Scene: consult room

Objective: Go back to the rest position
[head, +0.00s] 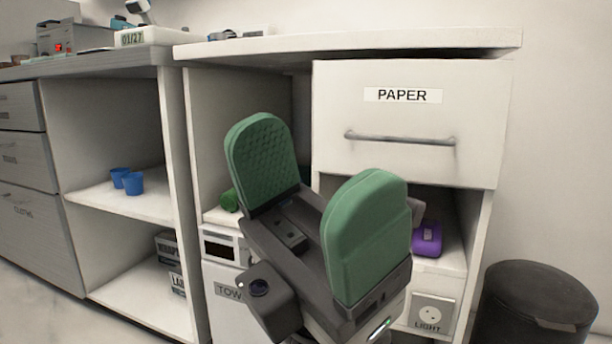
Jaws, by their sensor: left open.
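My left gripper (292,192) is in the middle of the head view, with two green padded fingers set wide apart. It is open, and nothing shows between the fingers. It is in front of the white cabinet, below and left of the drawer labelled PAPER (402,140), and hides part of the shelf behind it. My right gripper is not in view.
The PAPER drawer's front sticks out below the white worktop (400,37). A purple object (427,239) and a green item (229,200) sit on shelves behind my gripper. Two blue cups (133,183) stand on the left shelf. A black bin (537,305) stands at right.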

